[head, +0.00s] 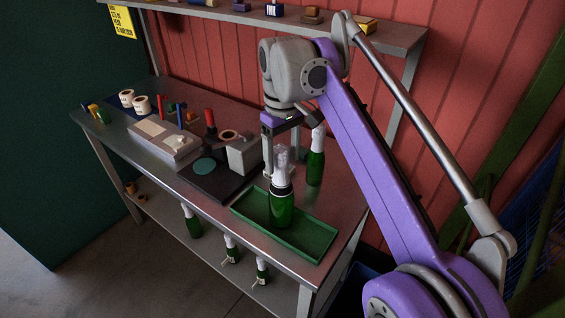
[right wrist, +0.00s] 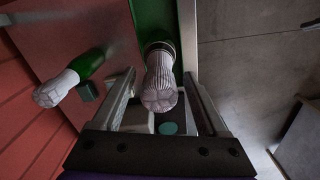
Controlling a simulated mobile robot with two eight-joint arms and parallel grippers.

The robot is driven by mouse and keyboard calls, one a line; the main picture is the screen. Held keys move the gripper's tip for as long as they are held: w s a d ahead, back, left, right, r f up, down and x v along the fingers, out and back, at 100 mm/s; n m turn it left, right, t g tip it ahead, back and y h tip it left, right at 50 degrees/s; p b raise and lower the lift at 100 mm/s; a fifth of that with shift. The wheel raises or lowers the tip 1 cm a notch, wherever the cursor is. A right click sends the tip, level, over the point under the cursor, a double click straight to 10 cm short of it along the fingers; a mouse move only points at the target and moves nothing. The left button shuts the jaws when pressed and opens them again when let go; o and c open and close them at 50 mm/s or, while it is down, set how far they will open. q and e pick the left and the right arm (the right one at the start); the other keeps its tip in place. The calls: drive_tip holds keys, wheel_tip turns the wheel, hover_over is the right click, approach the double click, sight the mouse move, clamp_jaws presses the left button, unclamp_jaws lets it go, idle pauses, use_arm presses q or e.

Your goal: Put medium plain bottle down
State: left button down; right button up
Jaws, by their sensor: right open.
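A green bottle (head: 281,209) with a pale foil-covered top and no label that I can see stands upright in the green tray (head: 318,246) at the front right of the bench. My right gripper (head: 284,167) is above the tray with its fingers apart on either side of the bottle's top. In the right wrist view, the pale ribbed top (right wrist: 160,86) lies between the two open fingers (right wrist: 160,78), with gaps on both sides. My left gripper is not in view.
Another white-topped green bottle (head: 316,165) stands behind the tray and shows at left in the right wrist view (right wrist: 88,63). A grey block-shaped device (head: 243,156) on a dark base is left of the tray. Bottles (head: 231,249) stand on the lower shelf. An upper shelf (head: 390,38) runs behind.

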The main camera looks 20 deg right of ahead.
wheel_tip(320, 180, up, 10)
drive_tip(key=shift+f+p, duration=0.25)
drive_tip(key=shift+p, duration=0.9)
